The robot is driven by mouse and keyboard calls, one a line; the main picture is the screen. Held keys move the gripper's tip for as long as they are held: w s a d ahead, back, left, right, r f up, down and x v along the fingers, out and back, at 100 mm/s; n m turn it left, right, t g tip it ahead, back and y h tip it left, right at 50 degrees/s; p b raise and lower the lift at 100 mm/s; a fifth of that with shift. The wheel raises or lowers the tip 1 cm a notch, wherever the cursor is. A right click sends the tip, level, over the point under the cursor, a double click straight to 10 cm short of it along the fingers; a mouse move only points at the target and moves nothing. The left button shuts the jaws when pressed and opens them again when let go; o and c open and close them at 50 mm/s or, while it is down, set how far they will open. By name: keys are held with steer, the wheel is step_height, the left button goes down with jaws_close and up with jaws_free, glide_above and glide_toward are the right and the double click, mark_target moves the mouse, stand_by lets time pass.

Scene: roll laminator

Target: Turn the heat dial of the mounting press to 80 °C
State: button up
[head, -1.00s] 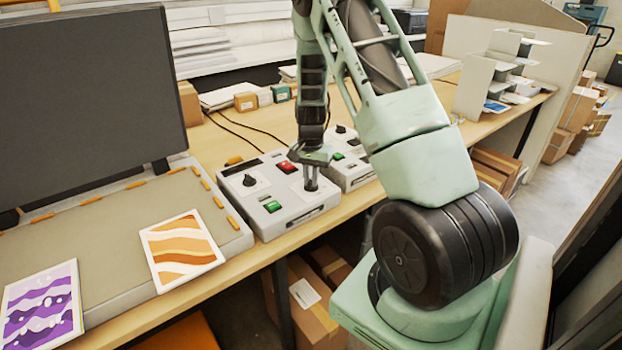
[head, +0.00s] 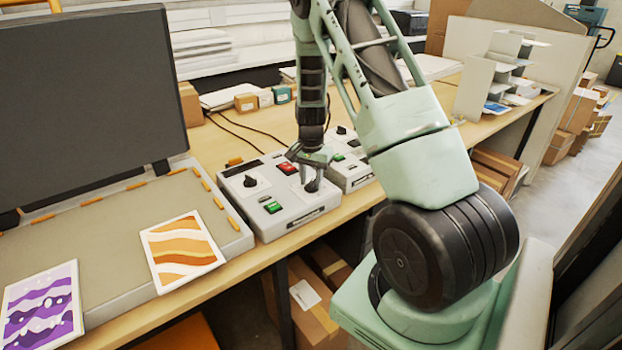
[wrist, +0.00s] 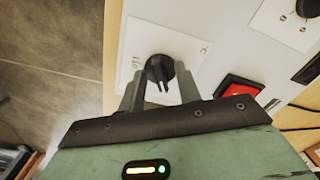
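The near control box (head: 262,226) stands on the bench beside the press. Its right-hand black dial (head: 312,187) sits on a white plate under my gripper (head: 310,178). In the wrist view this dial (wrist: 160,70) lies between the two fingertips, with an "OFF" mark at its left and a "C" at its right. My gripper (wrist: 160,82) is open, with one finger on each side of the dial and a narrow gap showing; contact cannot be told. The number scale is not readable. The press (head: 118,226) is at left with its dark lid (head: 90,100) raised.
The same box carries a left dial (head: 250,181), a red switch (head: 287,168) and a green button (head: 272,206). A second similar box (head: 350,178) stands close at right. Two colourful prints (head: 183,250) lie at the press's front. Small boxes (head: 246,102) and cables are behind.

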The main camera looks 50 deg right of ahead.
mark_target(311, 182)
step_height(311, 182, up, 17)
steer(key=b, duration=0.3)
steer(key=shift+r, duration=0.2)
stand_by(0.5)
steer(key=s+a+f+n+y, duration=0.15)
steer(key=a+n, duration=0.35)
steer(key=a, duration=1)
steer(key=s+a+r+n, duration=0.15)
steer(key=a+n, duration=0.45)
steer(key=a, duration=0.9)
steer(key=s+a+f+n, duration=0.2)
steer(key=s+a+n, duration=0.3)
steer(key=s, duration=0.5)
steer(key=s+a+f+n+b, duration=0.1)
steer(key=s+a+n, duration=0.5)
steer(key=s+a, duration=0.3)
steer(key=shift+s+f+h, duration=0.4)
steer(key=shift+s+h, duration=0.05)
steer(key=shift+s, duration=0.15)
